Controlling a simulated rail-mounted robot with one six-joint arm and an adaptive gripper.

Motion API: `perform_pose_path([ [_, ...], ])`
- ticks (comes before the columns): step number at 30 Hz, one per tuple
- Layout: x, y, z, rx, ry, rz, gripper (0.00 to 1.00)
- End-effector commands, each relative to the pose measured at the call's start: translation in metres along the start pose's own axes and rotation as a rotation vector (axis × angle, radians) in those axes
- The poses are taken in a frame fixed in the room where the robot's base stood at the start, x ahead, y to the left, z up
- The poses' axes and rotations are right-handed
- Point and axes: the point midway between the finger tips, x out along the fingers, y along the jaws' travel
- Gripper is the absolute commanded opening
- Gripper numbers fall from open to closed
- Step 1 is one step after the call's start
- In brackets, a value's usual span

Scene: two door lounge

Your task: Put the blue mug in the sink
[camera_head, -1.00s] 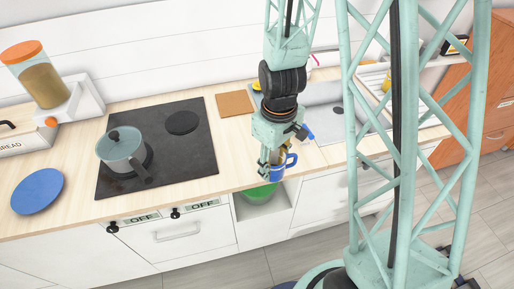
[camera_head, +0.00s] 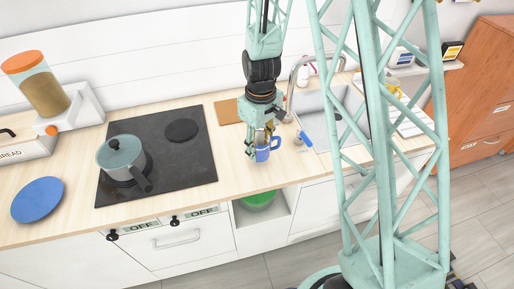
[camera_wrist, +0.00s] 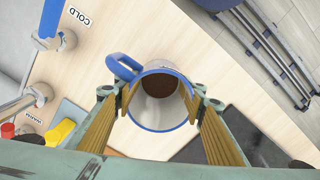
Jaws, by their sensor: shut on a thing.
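The blue mug (camera_head: 263,154) is at the front part of the wooden counter, left of the sink, in the head view. In the wrist view the mug (camera_wrist: 157,105) shows a blue rim, a pale inside with something dark brown at the bottom, and a blue handle to the upper left. My gripper (camera_head: 258,146) is shut on the mug, one finger on each side of it. The mug is upright; I cannot tell whether it touches the counter. The sink (camera_head: 312,112) is right of my gripper, partly hidden by my own lattice column.
A faucet (camera_head: 291,88) rises at the sink's left side. A blue tap handle (camera_head: 305,138) lies between mug and sink. A wooden board (camera_head: 227,111) lies behind my gripper.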

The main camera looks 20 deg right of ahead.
Motion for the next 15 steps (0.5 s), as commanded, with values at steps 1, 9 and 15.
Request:
perform_pose_path([
  [1, 0.001, 0.003, -0.006, 0.000, 0.000, 0.000, 0.23],
  [9, 0.002, 0.012, -0.022, 0.000, 0.000, 0.000, 0.23],
  [15, 0.002, 0.012, -0.022, 0.000, 0.000, 0.000, 0.23],
])
